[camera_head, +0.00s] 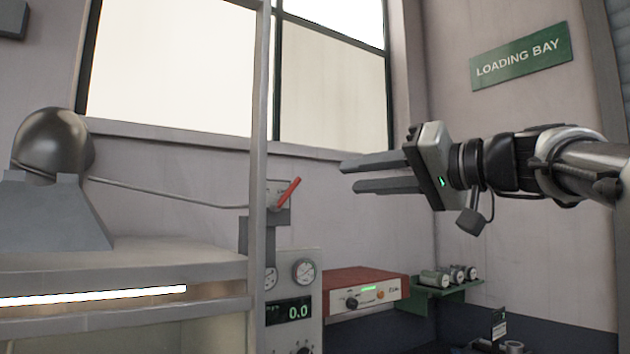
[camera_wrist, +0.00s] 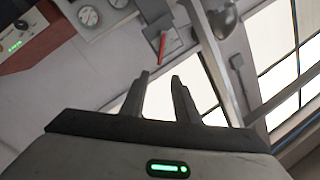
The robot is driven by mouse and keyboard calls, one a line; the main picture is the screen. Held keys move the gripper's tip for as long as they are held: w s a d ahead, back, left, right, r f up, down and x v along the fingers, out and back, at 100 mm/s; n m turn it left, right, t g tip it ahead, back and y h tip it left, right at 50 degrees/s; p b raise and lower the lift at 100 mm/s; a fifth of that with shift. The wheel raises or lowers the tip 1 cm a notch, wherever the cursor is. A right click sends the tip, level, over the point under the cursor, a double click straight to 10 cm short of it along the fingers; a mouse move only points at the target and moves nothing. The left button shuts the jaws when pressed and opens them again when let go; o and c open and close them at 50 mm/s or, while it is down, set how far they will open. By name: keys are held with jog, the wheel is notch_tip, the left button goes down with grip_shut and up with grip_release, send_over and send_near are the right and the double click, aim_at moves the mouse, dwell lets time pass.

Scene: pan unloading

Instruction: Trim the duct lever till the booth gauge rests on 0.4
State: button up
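The duct lever has a red handle (camera_head: 289,192), tilted up to the right on a grey bracket behind the booth's post. It also shows as a red bar in the wrist view (camera_wrist: 162,45), beyond my fingertips. Below it a panel has a green digital readout (camera_head: 289,312) showing 0.0, and a round dial (camera_head: 304,272) whose reading is too small to tell. A second dial is partly hidden by the post. No label shows which is the booth gauge. My gripper (camera_head: 347,175) is open and empty, right of the lever and apart from it; it also shows in the wrist view (camera_wrist: 160,76).
The booth's upright post (camera_head: 259,150) stands just left of the lever. A thin rod runs from the lever's bracket to a metal dome (camera_head: 55,142) on the hood. A red-topped instrument (camera_head: 365,290) and a green shelf (camera_head: 440,292) with small canisters sit below my gripper.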

aim_at(298, 183)
jog(key=p+x, duration=0.2)
jog(key=x, duration=1.1)
jog(key=shift+p, duration=0.35)
jog(key=shift+d, duration=0.1)
grip_shut()
